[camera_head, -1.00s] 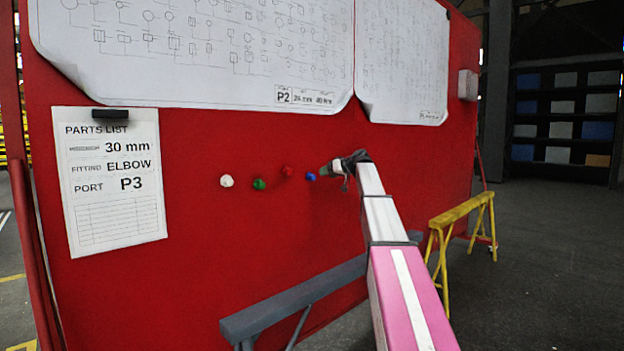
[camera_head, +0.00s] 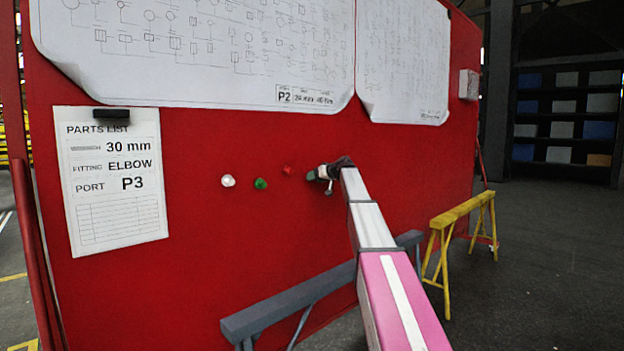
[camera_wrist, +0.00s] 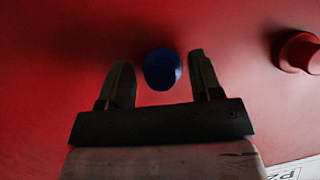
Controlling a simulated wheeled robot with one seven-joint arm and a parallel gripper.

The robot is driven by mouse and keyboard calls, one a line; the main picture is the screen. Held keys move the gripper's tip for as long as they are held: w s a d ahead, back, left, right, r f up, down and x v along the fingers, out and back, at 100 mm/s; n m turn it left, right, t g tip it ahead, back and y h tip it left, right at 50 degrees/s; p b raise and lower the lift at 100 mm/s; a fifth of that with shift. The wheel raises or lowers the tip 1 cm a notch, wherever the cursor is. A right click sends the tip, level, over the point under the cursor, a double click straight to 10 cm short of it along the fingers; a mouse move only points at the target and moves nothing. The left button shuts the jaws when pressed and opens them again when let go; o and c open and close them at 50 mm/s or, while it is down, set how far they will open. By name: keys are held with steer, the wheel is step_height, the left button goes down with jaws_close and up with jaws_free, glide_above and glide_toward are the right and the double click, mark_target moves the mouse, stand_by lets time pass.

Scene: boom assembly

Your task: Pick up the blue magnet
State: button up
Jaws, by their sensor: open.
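The blue magnet (camera_wrist: 161,69) sits on the red board in the wrist view, between the two fingertips of my open gripper (camera_wrist: 162,72). I cannot tell how far the fingertips are from the board. In the head view my gripper (camera_head: 313,175) is at the board and the blue magnet is hidden behind it. The red magnet (camera_head: 288,171) is just left of my gripper, and it also shows at the right edge of the wrist view (camera_wrist: 300,54).
The green magnet (camera_head: 260,184) and the white magnet (camera_head: 228,181) are farther left on the red board (camera_head: 210,260). A parts list (camera_head: 112,180) and large drawings (camera_head: 200,50) hang on it. A grey trestle (camera_head: 290,305) and a yellow trestle (camera_head: 460,212) stand low in front.

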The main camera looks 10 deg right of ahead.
steer(key=c, duration=1)
steer(key=shift+r, duration=0.1)
